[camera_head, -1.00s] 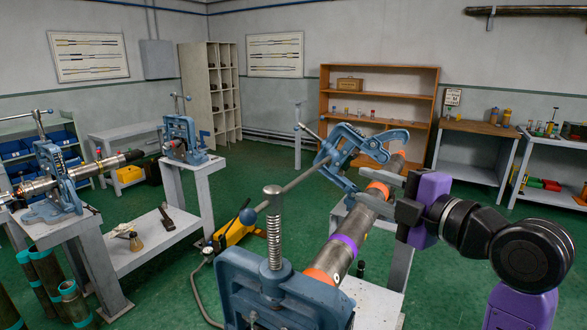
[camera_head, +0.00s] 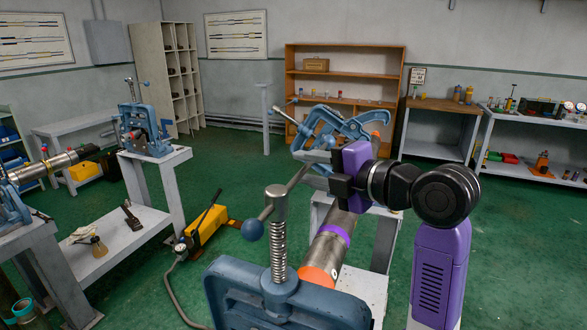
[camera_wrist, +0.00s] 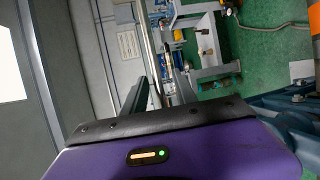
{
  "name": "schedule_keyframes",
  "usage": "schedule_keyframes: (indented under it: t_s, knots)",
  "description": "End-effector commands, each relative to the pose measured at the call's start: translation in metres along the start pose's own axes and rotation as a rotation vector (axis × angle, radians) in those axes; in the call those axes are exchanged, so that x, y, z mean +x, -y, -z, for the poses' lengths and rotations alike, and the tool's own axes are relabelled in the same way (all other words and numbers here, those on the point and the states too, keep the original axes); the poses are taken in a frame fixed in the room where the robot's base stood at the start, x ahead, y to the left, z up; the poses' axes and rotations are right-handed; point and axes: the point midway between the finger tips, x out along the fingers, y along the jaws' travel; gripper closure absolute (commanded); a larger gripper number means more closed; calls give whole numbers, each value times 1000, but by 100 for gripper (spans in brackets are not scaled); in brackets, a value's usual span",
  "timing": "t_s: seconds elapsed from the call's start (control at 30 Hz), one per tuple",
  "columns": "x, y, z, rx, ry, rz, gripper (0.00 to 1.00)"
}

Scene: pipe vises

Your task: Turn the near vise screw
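The near blue vise (camera_head: 285,300) stands at the bottom of the head view, with an orange-and-purple banded pipe (camera_head: 328,250) running back from it. Its upright threaded screw (camera_head: 278,245) carries a slanted metal handle bar (camera_head: 294,181) with a blue ball (camera_head: 253,231) at its near end. My gripper (camera_head: 315,170), with a purple body, is at the far upper end of the bar. In the wrist view a metal bar (camera_wrist: 152,55) shows between the two dark fingers (camera_wrist: 163,92), which look apart. Whether they touch the bar is hard to tell.
A second blue vise (camera_head: 325,130) stands just behind my gripper. Another vise (camera_head: 145,130) is on a grey stand to the left. A yellow pump (camera_head: 205,232) with a hose lies on the green floor. Open floor (camera_head: 225,165) lies beyond it.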

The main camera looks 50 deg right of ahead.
Motion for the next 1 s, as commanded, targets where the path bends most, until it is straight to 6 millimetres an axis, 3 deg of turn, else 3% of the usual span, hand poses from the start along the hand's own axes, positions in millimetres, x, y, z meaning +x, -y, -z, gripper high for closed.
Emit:
schedule_keyframes:
  t_s: [0.23, 0.6, 0.8, 1.0]
  knots:
    - [29, -2, 0, 1, 0, 0, 66]
    - [35, -2, 0, 0, 2, -1, 66]
    - [35, -2, 0, 0, 2, -1, 100]
    - [35, -1, 0, 0, 2, -1, 100]
